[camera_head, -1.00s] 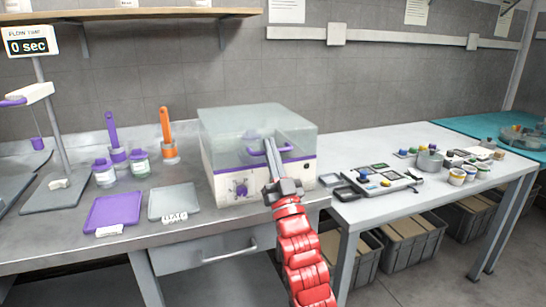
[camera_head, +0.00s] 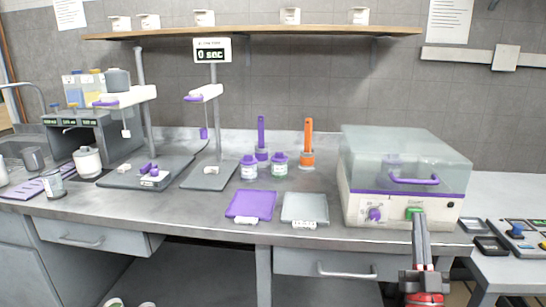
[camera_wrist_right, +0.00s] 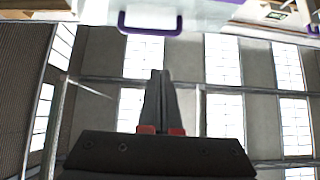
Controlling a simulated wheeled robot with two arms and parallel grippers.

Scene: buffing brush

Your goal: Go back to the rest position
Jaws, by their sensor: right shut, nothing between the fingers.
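My right gripper (camera_head: 416,216) is shut and empty. It stands upright in front of the lower right front of the buffing machine, and its tips overlap the green start button (camera_head: 413,212) in the picture. I cannot tell whether they touch it. In the right wrist view the shut fingers (camera_wrist_right: 160,75) point up with nothing between them, apart from the purple handle (camera_wrist_right: 150,28) in the picture. The machine (camera_head: 350,205) has a white body, a purple knob (camera_head: 374,214) and a closed, see-through lid (camera_head: 400,150). My left gripper is not in view.
A purple mat (camera_head: 252,204) and a grey mat (camera_head: 305,207) lie left of the machine. Purple-lidded jars (camera_head: 249,172) and purple and orange brushes (camera_head: 308,140) stand behind them. A white side table (camera_head: 506,268) with trays stands at the right.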

